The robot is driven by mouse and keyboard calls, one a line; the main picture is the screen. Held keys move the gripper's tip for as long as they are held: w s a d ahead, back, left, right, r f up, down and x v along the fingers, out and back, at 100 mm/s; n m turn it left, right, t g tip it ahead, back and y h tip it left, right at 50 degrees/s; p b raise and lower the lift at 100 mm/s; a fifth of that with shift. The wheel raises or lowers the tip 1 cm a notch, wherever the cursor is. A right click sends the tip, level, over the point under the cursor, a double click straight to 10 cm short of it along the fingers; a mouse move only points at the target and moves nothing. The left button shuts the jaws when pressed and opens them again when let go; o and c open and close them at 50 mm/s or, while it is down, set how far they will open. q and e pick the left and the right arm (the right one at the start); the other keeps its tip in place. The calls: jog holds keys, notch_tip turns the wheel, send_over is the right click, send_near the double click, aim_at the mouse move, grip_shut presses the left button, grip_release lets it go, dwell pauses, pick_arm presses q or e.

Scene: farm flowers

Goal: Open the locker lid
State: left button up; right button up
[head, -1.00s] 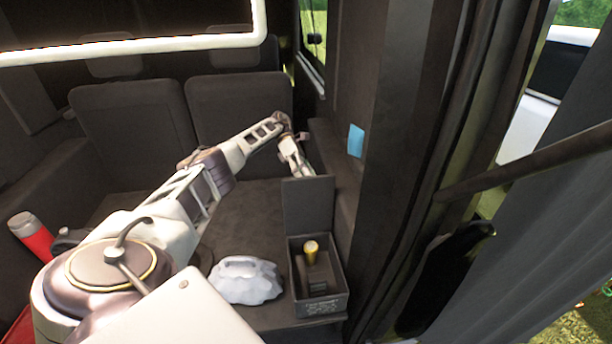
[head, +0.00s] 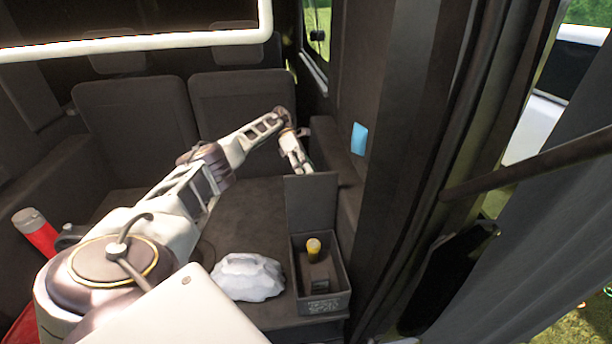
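The locker (head: 322,304) is a dark box at the lower middle of the head view. Its lid (head: 311,203) stands upright at the back edge, so the box is open. Inside are a yellow-topped item (head: 313,245) and a dark block below it. My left gripper (head: 303,168) is just behind and above the lid's top edge. Its fingers are small and partly hidden by the lid, so I cannot tell whether they are open or touching the lid. My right gripper is not in view.
A white lumpy object (head: 248,277) lies just left of the locker. A red cylinder with a grey cap (head: 36,234) is at the far left. Seats (head: 135,120) stand behind. A dark pillar (head: 400,150) rises close on the right. The surface behind the white object is clear.

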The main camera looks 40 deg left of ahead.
pick_arm(q)
notch_tip(320, 180, up, 9)
jog(key=shift+s+a, duration=0.15)
dwell(0.6)
jog(key=shift+f, duration=0.1)
dwell(0.6)
